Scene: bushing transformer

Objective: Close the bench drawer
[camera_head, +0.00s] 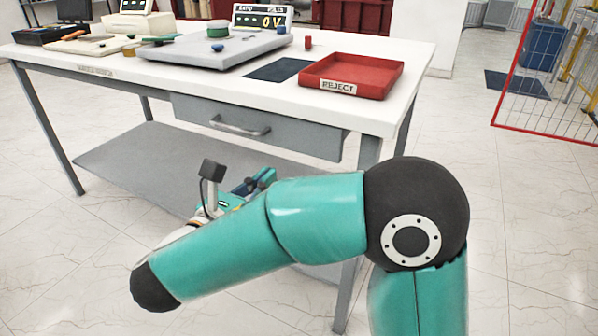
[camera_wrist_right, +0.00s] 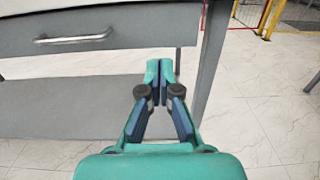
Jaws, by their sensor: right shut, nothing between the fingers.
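The grey bench drawer (camera_head: 255,125) sits under the white tabletop at the front of the bench. Its front looks about level with the bench frame, but I cannot tell if a small gap is left. The drawer's metal handle (camera_head: 240,127) also shows in the right wrist view (camera_wrist_right: 73,37). My right gripper (camera_wrist_right: 160,72) is shut and empty, in front of and below the drawer's right end, near the right bench leg. In the head view, the right gripper (camera_head: 262,178) is partly hidden behind my right arm. My left gripper does not show.
The bench tabletop (camera_head: 150,77) carries a red REJECT tray (camera_head: 350,76), a grey test plate and several small items. A grey lower shelf (camera_head: 130,160) runs beneath. The right bench leg (camera_wrist_right: 212,70) stands close to the gripper. Open floor lies in front.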

